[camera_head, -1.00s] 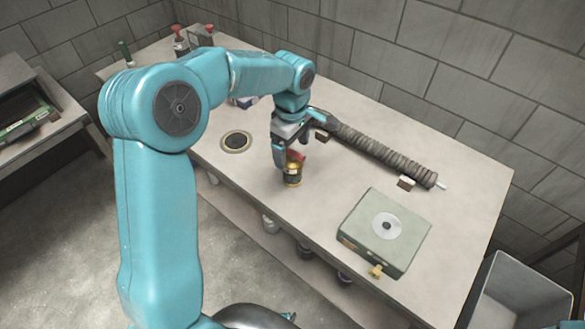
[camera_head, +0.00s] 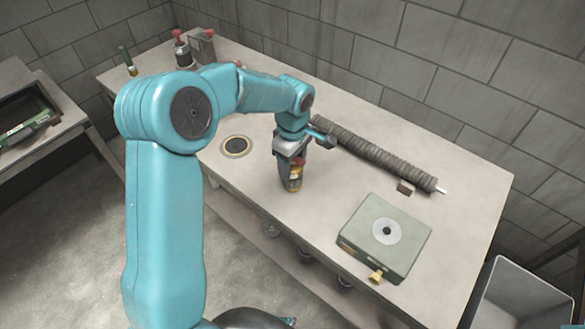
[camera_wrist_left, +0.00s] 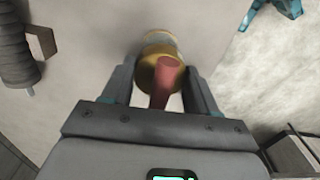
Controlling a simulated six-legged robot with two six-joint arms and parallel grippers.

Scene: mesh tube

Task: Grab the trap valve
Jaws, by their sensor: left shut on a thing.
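The trap valve, a small brass-coloured cylinder with a red handle, stands on the bench in the head view (camera_head: 293,183). In the left wrist view the valve (camera_wrist_left: 160,52) sits between my fingers, with its red handle (camera_wrist_left: 166,82) pointing toward the wrist. My left gripper (camera_head: 291,168) points down over it and is shut on it, one finger on each side. The gripper hides the upper part of the valve in the head view. I cannot tell whether its base touches the bench. My right gripper is not in view.
A ribbed dark hose (camera_head: 375,152) lies along the back of the bench (camera_head: 450,215). A green box with a round disc (camera_head: 395,213) is at the front right. A round hole fitting (camera_head: 236,146) is left of my gripper. A grey bin (camera_head: 520,292) stands at the lower right.

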